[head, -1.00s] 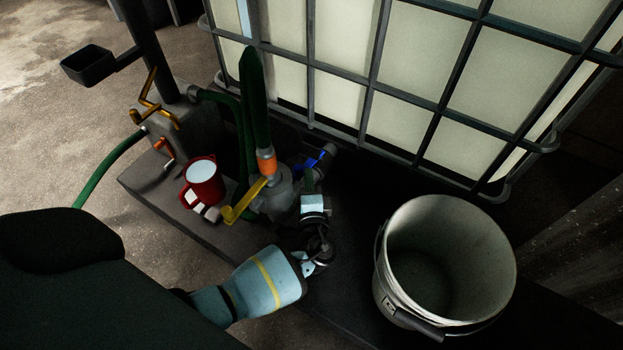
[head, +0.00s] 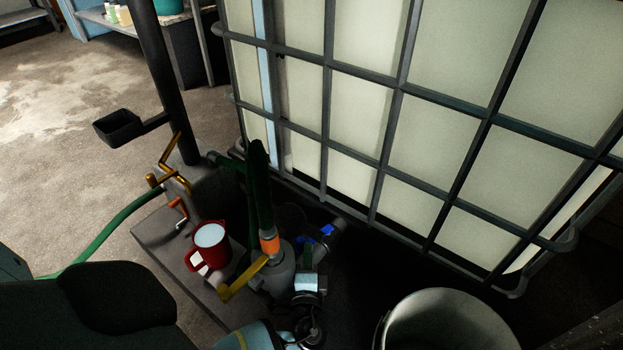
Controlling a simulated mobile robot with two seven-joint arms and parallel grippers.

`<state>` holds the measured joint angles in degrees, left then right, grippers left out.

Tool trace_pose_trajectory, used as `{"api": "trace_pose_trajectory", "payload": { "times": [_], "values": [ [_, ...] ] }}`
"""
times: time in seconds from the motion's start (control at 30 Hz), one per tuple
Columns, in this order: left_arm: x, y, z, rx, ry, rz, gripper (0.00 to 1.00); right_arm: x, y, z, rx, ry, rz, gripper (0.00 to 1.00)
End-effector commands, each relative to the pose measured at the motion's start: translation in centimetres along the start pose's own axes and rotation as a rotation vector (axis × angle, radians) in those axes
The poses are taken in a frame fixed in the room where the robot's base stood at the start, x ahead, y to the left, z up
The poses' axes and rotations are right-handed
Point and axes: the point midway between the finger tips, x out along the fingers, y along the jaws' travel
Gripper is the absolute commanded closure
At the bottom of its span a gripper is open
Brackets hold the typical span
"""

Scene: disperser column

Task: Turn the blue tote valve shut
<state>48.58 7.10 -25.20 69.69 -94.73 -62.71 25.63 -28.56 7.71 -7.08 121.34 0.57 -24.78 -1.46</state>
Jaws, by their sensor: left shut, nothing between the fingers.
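The blue tote valve handle (head: 327,230) shows as a small blue lever on the grey outlet fitting at the foot of the caged white tote (head: 365,110). Part of the handle is hidden. My left arm comes in from the bottom left. My left gripper (head: 314,262) is shut and empty, its dark fingers pointing up the picture just below the handle. I cannot tell whether the fingertips touch it. My right gripper is not in view.
A red mug (head: 209,245) stands on the plinth left of a grey pump fitting with a yellow lever (head: 240,280). A green hose (head: 262,195) rises there. A white bucket (head: 445,318) stands at the lower right. The ground between bucket and tote is dark.

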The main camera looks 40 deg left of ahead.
Motion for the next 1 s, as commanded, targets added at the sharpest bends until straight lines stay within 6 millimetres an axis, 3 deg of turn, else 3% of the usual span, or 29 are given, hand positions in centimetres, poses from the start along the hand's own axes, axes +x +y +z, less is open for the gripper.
{"api": "trace_pose_trajectory", "payload": {
  "times": [0.17,0.6,1.0],
  "values": [
    [-0.7,0.1,0.0,0.001,0.000,0.002,1.00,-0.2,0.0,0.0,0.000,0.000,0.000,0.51],
    [-6.9,-0.1,0.0,0.000,0.000,0.001,1.00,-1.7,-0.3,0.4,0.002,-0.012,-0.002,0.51],
    [-7.8,0.0,0.0,0.000,0.000,0.000,1.00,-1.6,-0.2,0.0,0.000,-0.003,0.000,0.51]
  ]
}}
